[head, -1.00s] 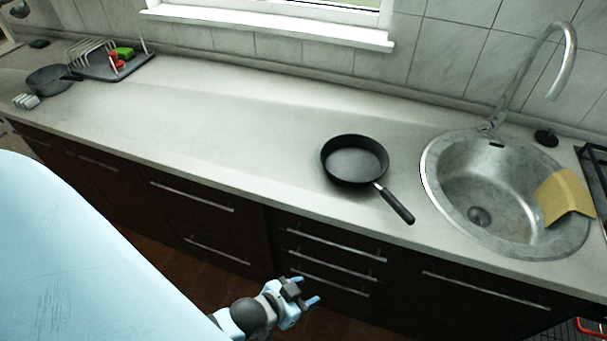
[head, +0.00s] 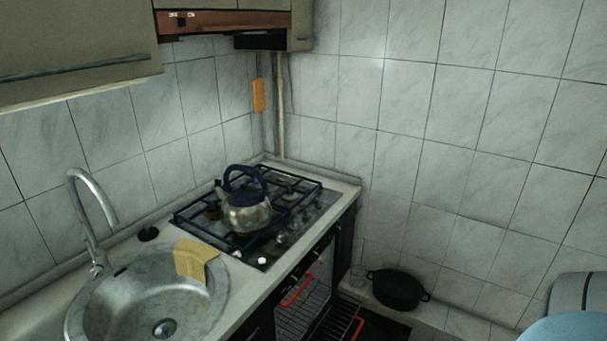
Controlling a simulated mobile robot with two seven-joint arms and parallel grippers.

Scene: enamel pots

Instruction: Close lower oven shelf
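The oven is under the hob in the corner, at the bottom of the head view. A rack with a red front edge (head: 297,290) shows in its opening. A lower oven shelf (head: 335,322), a dark wire rack with a red edge at its right, sticks out in front of the oven. The bottom of this shelf is cut off by the frame. A dark flat panel beside it looks like the lowered oven door (head: 388,328). Neither of my grippers is in view.
A kettle (head: 246,212) stands on the gas hob (head: 300,190). A black pot (head: 398,290) sits low by the tiled wall, right of the oven. The sink (head: 95,318) with a yellow cloth (head: 193,260) on its rim is at the left.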

